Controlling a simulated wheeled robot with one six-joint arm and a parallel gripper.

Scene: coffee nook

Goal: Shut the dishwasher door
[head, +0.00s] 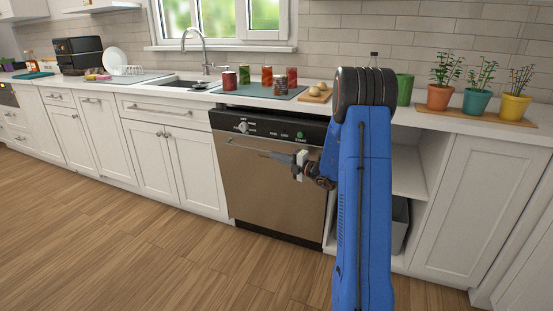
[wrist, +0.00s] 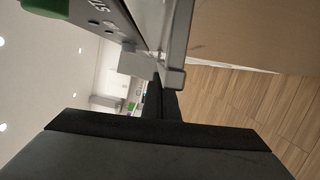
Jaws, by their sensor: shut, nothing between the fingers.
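The dishwasher (head: 265,185) is in the middle of the head view, under the counter, with a brown-steel front and a black control panel on top. Its door stands upright and looks flush or nearly flush with the cabinets; a small gap cannot be ruled out. The bar handle (head: 258,152) runs across the upper door; it also shows close up in the wrist view (wrist: 176,45). My gripper (head: 299,168) is shut and empty at the right end of the handle, close to the door front. Whether it touches is unclear. My blue arm hides the door's right edge.
The counter above holds several jars (head: 267,76), a small board (head: 315,95) with round items, a green cup (head: 405,89) and potted plants (head: 440,90). Right of the dishwasher is an open shelf (head: 408,180) with a grey bin (head: 400,222). The wood floor (head: 120,225) in front is clear.

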